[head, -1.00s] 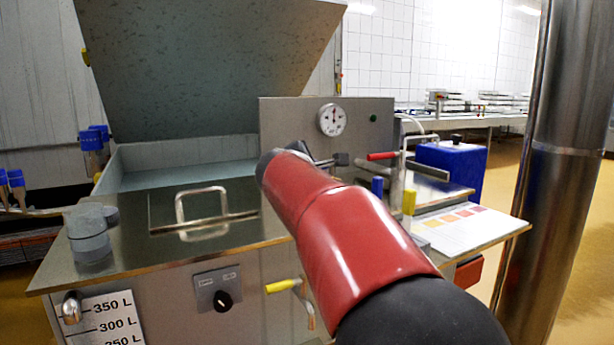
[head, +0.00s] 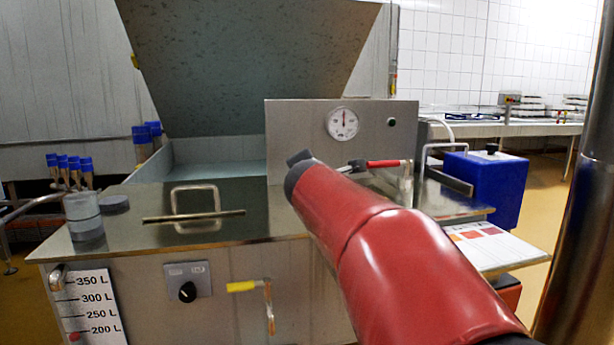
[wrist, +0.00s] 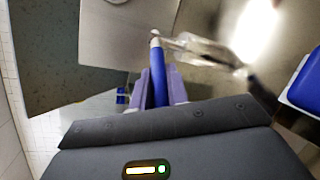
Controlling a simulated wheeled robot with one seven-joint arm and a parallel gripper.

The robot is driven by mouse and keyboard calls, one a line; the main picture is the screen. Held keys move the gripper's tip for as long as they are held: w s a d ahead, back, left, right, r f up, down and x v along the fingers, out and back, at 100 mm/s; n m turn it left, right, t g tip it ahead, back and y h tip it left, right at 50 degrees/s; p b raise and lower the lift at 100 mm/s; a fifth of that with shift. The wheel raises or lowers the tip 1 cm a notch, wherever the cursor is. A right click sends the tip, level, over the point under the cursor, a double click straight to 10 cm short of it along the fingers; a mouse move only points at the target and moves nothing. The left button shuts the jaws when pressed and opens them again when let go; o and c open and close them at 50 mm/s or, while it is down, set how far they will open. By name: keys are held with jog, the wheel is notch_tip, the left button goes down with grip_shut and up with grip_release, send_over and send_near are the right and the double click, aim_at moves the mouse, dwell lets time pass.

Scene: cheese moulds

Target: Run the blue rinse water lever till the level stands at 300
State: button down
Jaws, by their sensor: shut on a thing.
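In the wrist view, the lilac fingers of my gripper (wrist: 158,92) are shut around the blue lever (wrist: 157,68), one finger on each side of its handle. A metal pipe joins the lever's far end. In the head view, my red arm hides the gripper and the blue lever. The level scale (head: 94,306), marked from 350 L down to 200 L, is on the vat's front at lower left. A red marker (head: 75,337) shows at its lower edge, a little below the 200 L line.
A red-handled lever (head: 384,163) stands beyond my arm. A yellow-handled lever (head: 242,287) and a black knob (head: 188,291) are on the vat front. A round dial (head: 342,123) is on the panel. A blue box (head: 485,185) stands at right, near a steel column (head: 588,200).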

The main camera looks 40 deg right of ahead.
jog(key=c, duration=1.4)
grip_release()
jog(key=shift+o, duration=0.2)
jog(key=v, duration=0.7)
jog(key=shift+s+a, duration=0.25)
jog(key=shift+s, duration=0.05)
